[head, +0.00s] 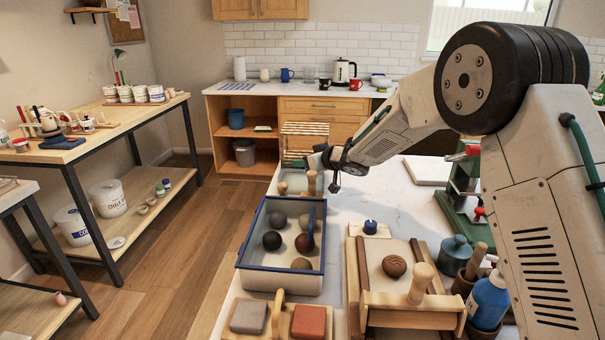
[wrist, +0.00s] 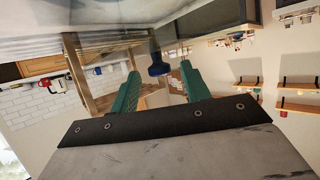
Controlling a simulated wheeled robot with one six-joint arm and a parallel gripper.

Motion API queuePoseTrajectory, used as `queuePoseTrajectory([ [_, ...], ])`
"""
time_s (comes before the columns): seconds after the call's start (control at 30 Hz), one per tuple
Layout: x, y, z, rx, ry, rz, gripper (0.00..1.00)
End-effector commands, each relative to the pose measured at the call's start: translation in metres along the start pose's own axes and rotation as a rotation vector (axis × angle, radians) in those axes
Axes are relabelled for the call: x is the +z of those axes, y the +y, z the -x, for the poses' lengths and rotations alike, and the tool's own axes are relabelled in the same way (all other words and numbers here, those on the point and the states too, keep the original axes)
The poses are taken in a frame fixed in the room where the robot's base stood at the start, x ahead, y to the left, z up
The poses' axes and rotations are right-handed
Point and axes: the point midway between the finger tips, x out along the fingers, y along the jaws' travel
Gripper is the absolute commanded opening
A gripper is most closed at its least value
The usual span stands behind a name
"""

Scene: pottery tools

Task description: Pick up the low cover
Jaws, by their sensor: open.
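The low cover (head: 250,232) appears to be the clear, blue-edged top over a pale box of clay balls on the worktop in the head view. A dark upright piece (head: 311,222) stands at its right side. In the wrist view a blue knob (wrist: 158,66) shows beside a clear sheet, between and beyond my green fingers; I cannot tell for sure that it belongs to this cover. My gripper (head: 325,172) is open above the worktop, just past the far right corner of the box. Its fingers show apart (wrist: 156,88) in the wrist view, with nothing held.
A wooden rack (head: 303,140) and wooden pegs (head: 311,182) stand near my gripper. A wooden tray with a brown ball (head: 394,266) is to the right of the box. A blue-knobbed block (head: 370,227) sits behind it. Clear worktop (head: 385,195) lies right of my gripper.

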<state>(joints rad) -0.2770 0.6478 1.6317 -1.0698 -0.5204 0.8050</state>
Motion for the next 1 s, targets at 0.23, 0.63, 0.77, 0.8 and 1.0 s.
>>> queuePoseTrajectory([
  [0.23, 0.000, -0.001, -0.024, -0.001, 0.000, -0.001, 0.47],
  [0.63, 0.000, 0.000, -0.024, 0.000, 0.000, -0.001, 0.01],
  [0.77, 0.000, 0.000, -0.023, 0.000, 0.000, -0.001, 0.01],
  [0.8, 0.000, 0.000, -0.023, 0.000, 0.000, 0.000, 0.01],
  [1.0, -0.011, 0.000, -0.019, 0.000, 0.002, 0.002, 0.01],
])
